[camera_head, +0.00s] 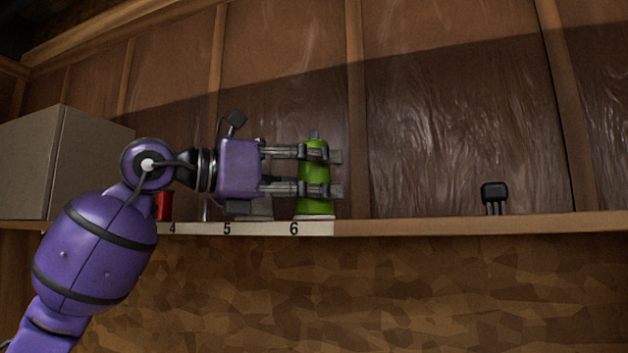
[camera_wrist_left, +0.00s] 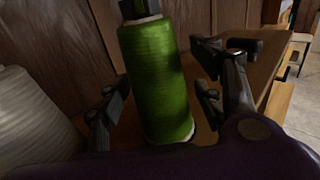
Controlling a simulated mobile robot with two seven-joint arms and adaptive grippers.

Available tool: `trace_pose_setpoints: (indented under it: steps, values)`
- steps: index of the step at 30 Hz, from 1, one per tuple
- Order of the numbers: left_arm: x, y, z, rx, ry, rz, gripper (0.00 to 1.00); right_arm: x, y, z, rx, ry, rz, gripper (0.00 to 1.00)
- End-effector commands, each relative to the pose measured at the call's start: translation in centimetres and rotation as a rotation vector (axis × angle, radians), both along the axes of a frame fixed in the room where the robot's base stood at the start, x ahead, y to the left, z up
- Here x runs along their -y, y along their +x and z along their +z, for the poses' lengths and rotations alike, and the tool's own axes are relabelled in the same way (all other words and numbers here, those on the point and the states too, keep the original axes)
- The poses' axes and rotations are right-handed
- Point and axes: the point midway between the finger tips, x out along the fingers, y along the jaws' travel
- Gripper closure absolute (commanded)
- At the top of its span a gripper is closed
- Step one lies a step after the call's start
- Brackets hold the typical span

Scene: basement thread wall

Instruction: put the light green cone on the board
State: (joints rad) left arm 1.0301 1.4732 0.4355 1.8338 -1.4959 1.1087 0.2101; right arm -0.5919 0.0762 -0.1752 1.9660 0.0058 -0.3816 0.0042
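The light green cone (camera_head: 315,174) stands upright on the shelf above the number 6 on the white numbered strip (camera_head: 262,229). My left gripper (camera_head: 320,171) reaches in from the left, with fingers on both sides of the cone. In the left wrist view, the green cone (camera_wrist_left: 156,85) stands between the fingers, with a visible gap to the right-hand fingers, so the gripper (camera_wrist_left: 163,95) is open. Contact on the left side is hard to tell. My right gripper is not in view. I cannot clearly pick out a board apart from the shelf and strip.
A red cone (camera_head: 164,206) stands above number 4, partly behind my arm. A pale grey cone (camera_wrist_left: 33,115) is close on the left in the wrist view. A grey box (camera_head: 45,165) stands at left. A small black pronged object (camera_head: 494,194) stands right; the shelf between is clear.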

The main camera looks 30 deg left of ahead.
Motion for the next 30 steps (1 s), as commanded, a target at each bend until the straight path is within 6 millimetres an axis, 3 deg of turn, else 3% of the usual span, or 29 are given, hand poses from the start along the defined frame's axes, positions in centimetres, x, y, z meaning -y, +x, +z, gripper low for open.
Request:
trace_pose_setpoints:
  steps: [11,21,30]
  values:
    - [0.1,0.0,0.5,0.0,0.001,0.0,0.37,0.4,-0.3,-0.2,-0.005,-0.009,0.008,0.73]
    - [0.0,-0.2,5.3,0.005,0.001,0.002,0.37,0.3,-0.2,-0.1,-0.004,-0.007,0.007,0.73]
    - [0.0,-0.1,8.1,0.003,-0.002,0.0,0.37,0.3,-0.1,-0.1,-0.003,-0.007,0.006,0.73]
